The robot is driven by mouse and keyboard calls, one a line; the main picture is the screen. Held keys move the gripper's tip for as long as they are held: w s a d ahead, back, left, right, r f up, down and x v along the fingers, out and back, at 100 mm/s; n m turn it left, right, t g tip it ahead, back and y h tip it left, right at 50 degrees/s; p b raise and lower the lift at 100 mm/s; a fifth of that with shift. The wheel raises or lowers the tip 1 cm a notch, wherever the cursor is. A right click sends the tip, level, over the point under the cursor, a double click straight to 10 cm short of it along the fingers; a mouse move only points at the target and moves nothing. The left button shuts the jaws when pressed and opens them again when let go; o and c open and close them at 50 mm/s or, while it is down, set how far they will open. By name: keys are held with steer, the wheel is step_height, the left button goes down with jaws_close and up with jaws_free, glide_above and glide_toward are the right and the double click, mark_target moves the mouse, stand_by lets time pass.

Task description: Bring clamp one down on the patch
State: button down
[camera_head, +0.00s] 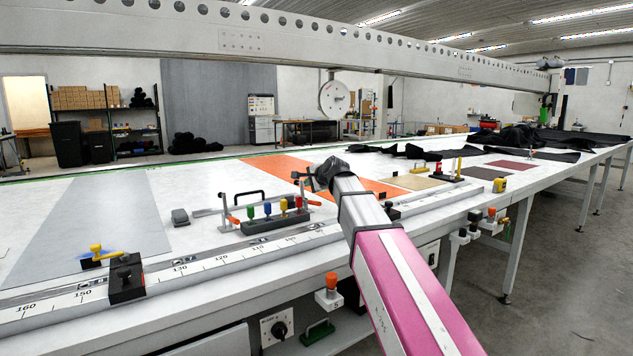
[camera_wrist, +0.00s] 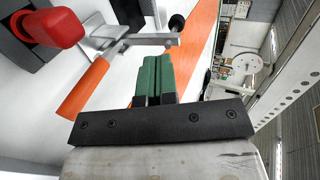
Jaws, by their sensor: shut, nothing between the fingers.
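In the head view, a metal toggle clamp (camera_head: 303,192) with an orange handle stands at the right end of a dark block of coloured knobs. In the wrist view the clamp's orange handle (camera_wrist: 83,89) and metal arm (camera_wrist: 140,40) are close, with a black tip (camera_wrist: 177,22) at the arm's end. My gripper has green fingers (camera_wrist: 158,78), shut and empty, beside the handle and arm; I cannot tell if they touch. A second orange-handled clamp (camera_head: 228,215) stands left of the knobs. An orange sheet (camera_head: 283,166) lies behind; which piece is the patch is unclear.
The knob block (camera_head: 275,220) sits between the two clamps; its red knob (camera_wrist: 55,25) is close in the wrist view. A ruler rail (camera_head: 190,266) runs along the table's front edge. A grey sheet (camera_head: 95,215) lies left. A long beam (camera_head: 300,38) spans overhead.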

steer(key=shift+w+a+f, duration=0.15)
steer(key=shift+w+a, duration=0.3)
steer(key=shift+w, duration=0.2)
steer(key=shift+w+a+f, duration=0.1)
steer(key=shift+w+a, duration=0.3)
steer(key=shift+w, duration=0.2)
